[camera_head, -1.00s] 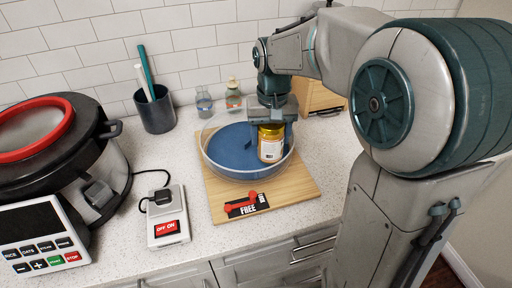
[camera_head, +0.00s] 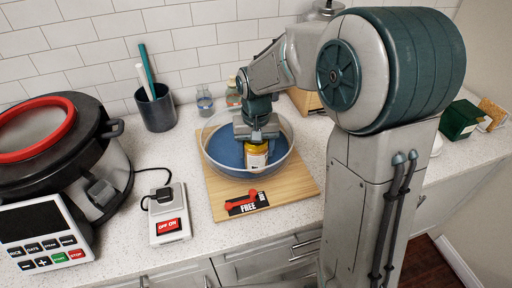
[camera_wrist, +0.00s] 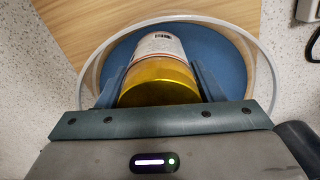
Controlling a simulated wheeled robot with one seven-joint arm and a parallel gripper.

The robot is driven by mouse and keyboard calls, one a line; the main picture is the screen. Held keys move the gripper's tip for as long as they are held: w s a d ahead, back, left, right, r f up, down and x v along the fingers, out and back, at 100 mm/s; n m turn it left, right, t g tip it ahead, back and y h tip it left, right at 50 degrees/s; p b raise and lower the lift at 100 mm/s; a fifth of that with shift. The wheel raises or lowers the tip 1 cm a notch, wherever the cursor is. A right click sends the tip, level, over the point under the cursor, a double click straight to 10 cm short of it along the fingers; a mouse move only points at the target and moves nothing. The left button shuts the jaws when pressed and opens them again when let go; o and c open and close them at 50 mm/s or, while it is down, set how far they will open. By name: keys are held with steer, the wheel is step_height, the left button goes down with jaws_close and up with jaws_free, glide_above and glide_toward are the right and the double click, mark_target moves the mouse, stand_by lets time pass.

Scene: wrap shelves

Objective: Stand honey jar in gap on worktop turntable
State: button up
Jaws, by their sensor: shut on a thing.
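The honey jar (camera_head: 256,157) has a yellow lid and a white label. My gripper (camera_head: 257,140) is shut on it near the lid, and the jar looks roughly upright. The turntable (camera_head: 222,154) is a blue disc with a clear raised rim, standing on a wooden board. The jar is over the front right part of the disc; I cannot tell whether its base touches. In the wrist view the yellow lid of the jar (camera_wrist: 160,82) sits between the two fingers, with the blue disc (camera_wrist: 118,52) behind. No other item shows on the visible disc.
A switch box (camera_head: 170,215), a rice cooker (camera_head: 70,160) and a dark cup (camera_head: 155,108) stand left. Two small bottles (camera_head: 205,100) stand behind the turntable. Worktop right of the board is partly hidden by my arm.

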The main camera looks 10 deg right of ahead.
steer(key=o, duration=1.4)
steer(key=shift+f, duration=0.1)
step_height(320, 180, up, 12)
steer(key=shift+r, duration=0.1)
steer(key=shift+s+d+r, duration=0.1)
steer(key=shift+s+d, duration=0.15)
steer(key=shift+s, duration=0.05)
steer(key=shift+s+d+f+t, duration=0.7)
steer(key=shift+s+d, duration=0.8)
steer(key=shift+s, duration=1.45)
steer(key=shift+s+d+f+t, duration=0.35)
steer(key=shift+s+d+f, duration=0.9)
steer(key=shift+s, duration=1.7)
steer(key=shift+s+d+f+t, duration=0.55)
steer(key=shift+s+d, duration=1.25)
steer(key=shift+s, duration=1.15)
